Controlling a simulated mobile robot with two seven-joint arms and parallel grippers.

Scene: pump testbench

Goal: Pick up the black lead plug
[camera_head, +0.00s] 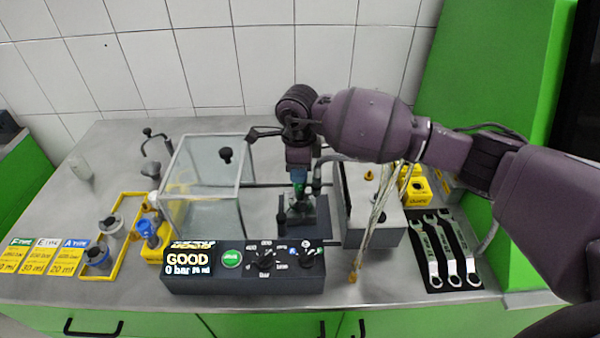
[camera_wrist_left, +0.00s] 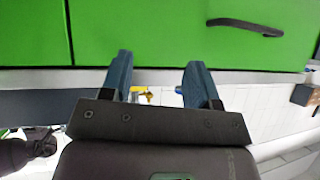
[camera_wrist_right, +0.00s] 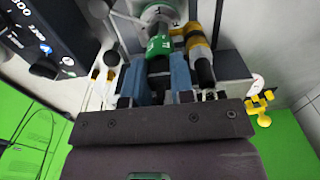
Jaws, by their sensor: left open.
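My right gripper (camera_wrist_right: 155,78) reaches down over the small pump unit in the middle of the bench, and shows in the head view (camera_head: 298,176). In the right wrist view a black plug-like piece (camera_wrist_right: 159,82) with a green part (camera_wrist_right: 158,46) lies between its blue fingers. It nearly fills the gap; I cannot tell whether the fingers grip it. A second black piece (camera_wrist_right: 204,73) with a yellow-brown band stands just outside the right finger. I cannot tell for sure which is the lead plug. My left gripper (camera_wrist_left: 157,85) is open and empty, facing the green cabinet front.
A control box (camera_head: 243,279) with a GOOD display stands in front. A clear guard box (camera_head: 200,195) is left, a grey box (camera_head: 380,231) with hanging leads (camera_head: 373,225) right. Wrenches (camera_head: 447,250) lie farther right. Yellow holders (camera_head: 128,231) stand left.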

